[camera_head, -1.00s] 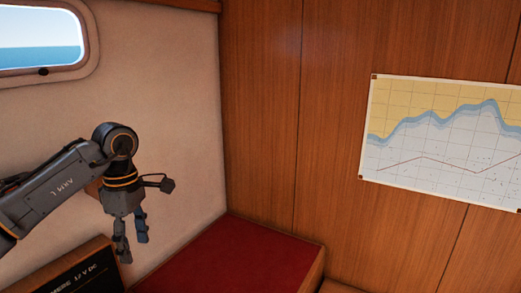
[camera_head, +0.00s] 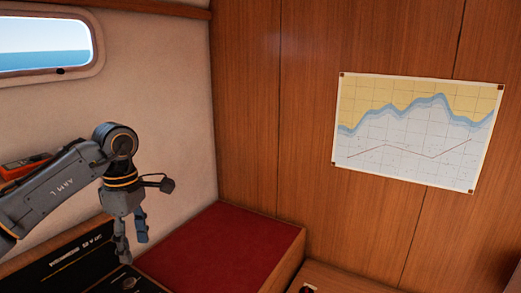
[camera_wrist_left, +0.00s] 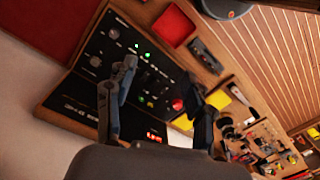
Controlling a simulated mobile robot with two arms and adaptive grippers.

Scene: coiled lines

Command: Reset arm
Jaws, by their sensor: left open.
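My left arm comes in from the left in the head view. Its gripper (camera_head: 132,245) hangs fingers down, with the two fingers apart and nothing between them. It is in front of the pale wall, above a black control panel (camera_head: 75,265) and left of a red cushion (camera_head: 225,245). In the left wrist view the open fingers of the left gripper (camera_wrist_left: 165,95) show over the control panel (camera_wrist_left: 93,62), which has knobs, green lights and a red readout. I cannot tell how far apart they are. My right gripper is in neither view.
A chart (camera_head: 415,135) hangs on the wood wall. A window (camera_head: 45,42) is at upper left. An orange device (camera_head: 25,165) sits behind my left arm. The left wrist view shows a red tray (camera_wrist_left: 173,27), yellow pieces (camera_wrist_left: 218,99) and a cluttered board (camera_wrist_left: 265,145).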

